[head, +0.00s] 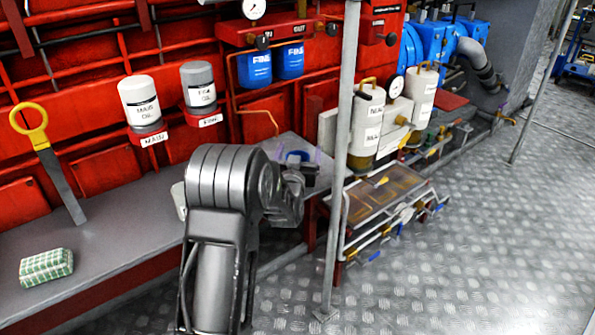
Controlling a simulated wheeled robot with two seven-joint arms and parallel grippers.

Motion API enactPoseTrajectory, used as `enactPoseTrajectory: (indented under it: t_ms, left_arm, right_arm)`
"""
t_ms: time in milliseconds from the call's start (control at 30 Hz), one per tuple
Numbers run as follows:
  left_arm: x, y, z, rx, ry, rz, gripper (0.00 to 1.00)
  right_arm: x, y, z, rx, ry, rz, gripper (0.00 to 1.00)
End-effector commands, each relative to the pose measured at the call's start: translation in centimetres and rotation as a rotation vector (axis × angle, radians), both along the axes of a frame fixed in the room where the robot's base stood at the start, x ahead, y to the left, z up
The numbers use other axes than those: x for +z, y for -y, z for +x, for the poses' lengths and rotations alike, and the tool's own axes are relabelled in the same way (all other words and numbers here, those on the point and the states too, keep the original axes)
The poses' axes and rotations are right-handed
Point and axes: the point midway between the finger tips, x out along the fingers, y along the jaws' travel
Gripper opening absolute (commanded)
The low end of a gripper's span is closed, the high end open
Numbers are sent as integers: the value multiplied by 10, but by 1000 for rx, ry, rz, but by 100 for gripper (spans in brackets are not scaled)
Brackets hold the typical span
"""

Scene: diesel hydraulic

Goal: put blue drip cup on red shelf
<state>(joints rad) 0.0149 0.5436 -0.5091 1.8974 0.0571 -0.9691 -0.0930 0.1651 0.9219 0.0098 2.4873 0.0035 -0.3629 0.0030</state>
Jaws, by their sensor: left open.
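A small blue object (298,155), likely the blue drip cup, shows as a blue rim at the far end of the grey bench, right by the fingers of my left gripper (303,168). My left arm reaches up from the bottom of the head view and bends right at its wrist. The left gripper is open. Its wrist hides the lower part of the blue object, and I cannot tell whether the fingers are around or beside it. A red shelf-like mount (275,29) with gauges is on the wall above. My right gripper is not in view.
The grey bench (120,225) holds a green checked cloth (46,267), a yellow-handled tool (50,160) and a pale container (179,200) half behind my arm. A grey pole (341,150) stands just right of my gripper. White canisters (367,120) and piping lie beyond it.

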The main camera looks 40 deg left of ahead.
Motion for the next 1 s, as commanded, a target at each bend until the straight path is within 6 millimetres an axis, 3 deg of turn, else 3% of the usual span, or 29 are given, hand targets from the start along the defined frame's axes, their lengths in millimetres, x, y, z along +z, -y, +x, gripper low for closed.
enactPoseTrajectory:
  t_ms: [867,1000]
  left_arm:
    - [0,0,0,0,0,0,13]
    - [0,0,0,0,0,0,13]
  right_arm:
    - [0,0,0,0,0,0,36]
    - [0,0,0,0,0,0,36]
